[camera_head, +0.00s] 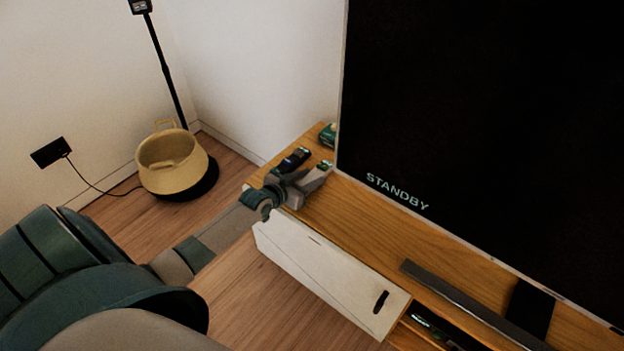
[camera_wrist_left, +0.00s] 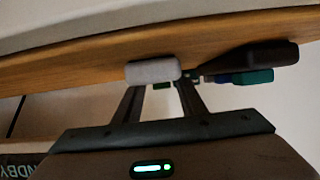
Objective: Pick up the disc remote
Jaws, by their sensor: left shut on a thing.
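My left gripper (camera_head: 303,186) is over the left end of the wooden TV console. In the left wrist view its fingers (camera_wrist_left: 163,95) are shut on a small light grey, rounded thing (camera_wrist_left: 153,71), close to the wood. It looks like the end of a grey remote; most of it is hidden. A dark remote-like thing (camera_head: 295,158) with a blue patch lies beside the gripper, and a long dark shape shows in the wrist view (camera_wrist_left: 262,54). I cannot tell for sure which is the disc remote. My right gripper is not in view.
A small green thing (camera_head: 328,134) lies at the back corner. A white front panel (camera_head: 325,275) and a dark bar (camera_head: 470,305) are nearer. A basket (camera_head: 172,165) stands on the floor at left.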

